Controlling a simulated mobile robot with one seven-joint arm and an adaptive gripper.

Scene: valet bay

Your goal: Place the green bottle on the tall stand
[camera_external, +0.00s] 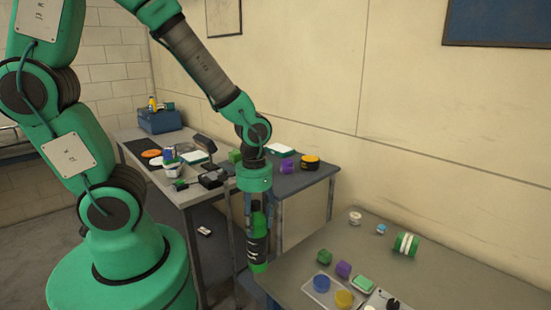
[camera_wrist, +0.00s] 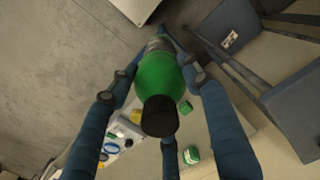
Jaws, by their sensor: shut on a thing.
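The green bottle (camera_external: 258,251) hangs upright in my gripper (camera_external: 257,222) in the external view. It has a dark label band, and its lower end is beside the left edge of the near table. In the wrist view the green bottle (camera_wrist: 157,75) points its black cap (camera_wrist: 159,117) at the camera, and the blue fingers of my gripper (camera_wrist: 160,58) close around it. My gripper is shut on the bottle. I cannot clearly pick out the tall stand in either view.
The near grey table (camera_external: 450,285) holds a green-and-white roll (camera_external: 406,243), a green cube (camera_external: 324,256), a purple cube (camera_external: 343,269) and a tray (camera_external: 318,293) with coloured discs. A cluttered workbench (camera_external: 187,196) stands behind. A blue toolbox (camera_external: 160,121) sits at its far end.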

